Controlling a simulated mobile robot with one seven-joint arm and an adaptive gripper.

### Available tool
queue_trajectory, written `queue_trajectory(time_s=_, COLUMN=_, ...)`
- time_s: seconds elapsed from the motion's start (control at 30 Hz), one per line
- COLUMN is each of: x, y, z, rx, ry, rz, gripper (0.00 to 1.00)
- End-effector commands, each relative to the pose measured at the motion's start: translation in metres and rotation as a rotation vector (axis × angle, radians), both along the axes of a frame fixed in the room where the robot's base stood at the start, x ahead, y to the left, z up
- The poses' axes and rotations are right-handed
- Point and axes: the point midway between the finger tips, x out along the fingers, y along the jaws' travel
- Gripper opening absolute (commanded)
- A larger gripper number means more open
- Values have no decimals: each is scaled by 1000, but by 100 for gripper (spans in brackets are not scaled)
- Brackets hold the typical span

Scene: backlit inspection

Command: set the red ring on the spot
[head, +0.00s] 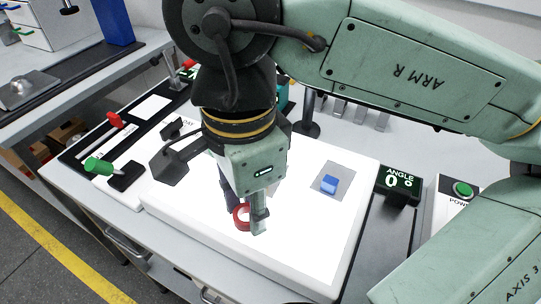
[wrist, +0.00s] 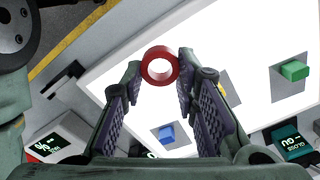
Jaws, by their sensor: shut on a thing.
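The red ring (head: 240,216) is at the tips of my gripper (head: 250,218), over the front part of the bright white light panel (head: 310,240). In the wrist view the ring (wrist: 148,66) sits between the two fingertips of my gripper (wrist: 160,70), which is shut on it. I cannot tell whether the ring touches the panel. No marked spot is clearly identifiable; a grey square (wrist: 226,90) partly shows behind the right finger in the wrist view, and my gripper and arm hide part of the panel.
A blue block (head: 329,185) stands on a grey square right of my gripper. A green block (wrist: 294,70) sits on another grey square. An angle display (head: 398,181) borders the panel at right; a green-handled lever (head: 98,166) stands at left. The panel's front right is clear.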

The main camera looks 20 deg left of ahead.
Motion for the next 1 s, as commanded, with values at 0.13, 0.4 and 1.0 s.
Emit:
queue_trajectory(time_s=0.13, x=40, y=3, z=-5, rx=1, ry=5, rz=-5, gripper=15)
queue_trajectory(time_s=0.4, x=109, y=8, z=-10, rx=1, ry=4, rz=-6, gripper=15)
queue_trajectory(time_s=1.0, x=135, y=10, z=-50, rx=0, ry=-1, rz=-3, gripper=15)
